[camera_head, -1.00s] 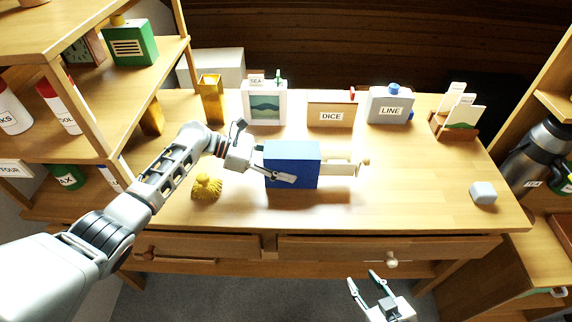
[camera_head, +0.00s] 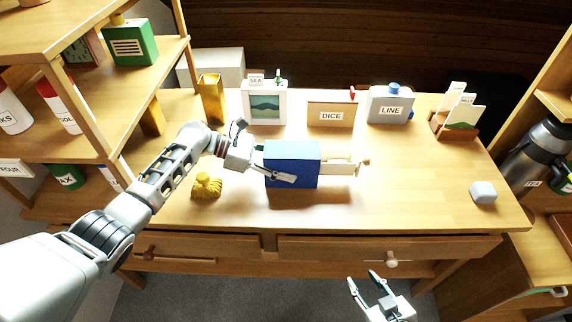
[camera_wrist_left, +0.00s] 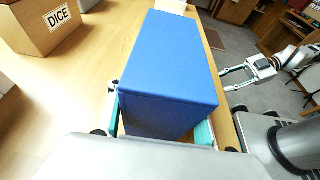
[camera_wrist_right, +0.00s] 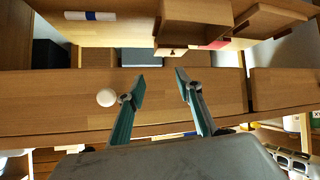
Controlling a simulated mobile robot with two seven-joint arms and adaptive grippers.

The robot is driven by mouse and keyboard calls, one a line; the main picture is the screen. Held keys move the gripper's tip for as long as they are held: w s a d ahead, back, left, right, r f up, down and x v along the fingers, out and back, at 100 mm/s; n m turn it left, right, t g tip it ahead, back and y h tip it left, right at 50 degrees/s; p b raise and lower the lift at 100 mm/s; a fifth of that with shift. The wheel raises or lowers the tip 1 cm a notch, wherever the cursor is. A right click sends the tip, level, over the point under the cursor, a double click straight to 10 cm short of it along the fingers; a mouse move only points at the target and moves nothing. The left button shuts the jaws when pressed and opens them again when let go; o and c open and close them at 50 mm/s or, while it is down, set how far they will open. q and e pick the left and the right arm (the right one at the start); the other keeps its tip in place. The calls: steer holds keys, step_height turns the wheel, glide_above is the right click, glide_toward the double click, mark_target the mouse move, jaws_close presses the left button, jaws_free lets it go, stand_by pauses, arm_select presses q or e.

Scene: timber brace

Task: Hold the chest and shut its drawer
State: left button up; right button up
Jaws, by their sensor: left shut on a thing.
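The chest (camera_head: 290,160) is a small blue box on the desk, and its pale wooden drawer (camera_head: 340,168) sticks out to the right with a round knob at its end. My left gripper (camera_head: 268,166) is shut on the chest from its left side. In the left wrist view the fingers lie along both sides of the blue chest (camera_wrist_left: 168,70). My right gripper (camera_head: 368,280) is open and empty, low in front of the desk and apart from the chest. In the right wrist view its open fingers (camera_wrist_right: 160,88) are in front of the desk's wooden front.
A yellow object (camera_head: 206,187) lies left of the chest, and a grey block (camera_head: 483,192) lies at the right. A DICE box (camera_head: 331,112), a LINE container (camera_head: 390,104) and a picture stand (camera_head: 265,104) are behind. The desk right of the drawer is mostly clear.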

steer(key=shift+f, duration=0.1)
jaws_close()
steer(key=w+a+r+m+t+y, duration=0.25)
steer(key=a+r+m, duration=0.35)
steer(key=m, duration=0.4)
steer(key=w+a+r+m+t+y, duration=0.1)
steer(key=w+a+r+m+y, duration=0.3)
steer(key=r+m, duration=0.5)
steer(key=w+d, duration=0.1)
steer(key=w+d+m, duration=0.1)
steer(key=d, duration=0.1)
steer(key=w+d+m+t+h, duration=0.1)
steer(key=d, duration=0.1)
steer(key=shift+d+r, duration=0.1)
steer(key=shift+r, duration=0.3)
steer(key=w+d+r+h, duration=0.1)
steer(key=d, duration=0.4)
steer(key=w+d+r+n+t+h, duration=0.1)
steer(key=w+d, duration=0.1)
steer(key=d, duration=0.2)
steer(key=w+d+r+t+h, duration=0.1)
steer(key=w+d+h, duration=0.1)
steer(key=d, duration=0.3)
steer(key=shift+w+d, duration=0.2)
steer(key=shift+d, duration=0.15)
steer(key=shift+w, duration=0.3)
steer(key=x, duration=0.9)
steer(key=a, duration=0.3)
steer(key=shift+a, duration=0.55)
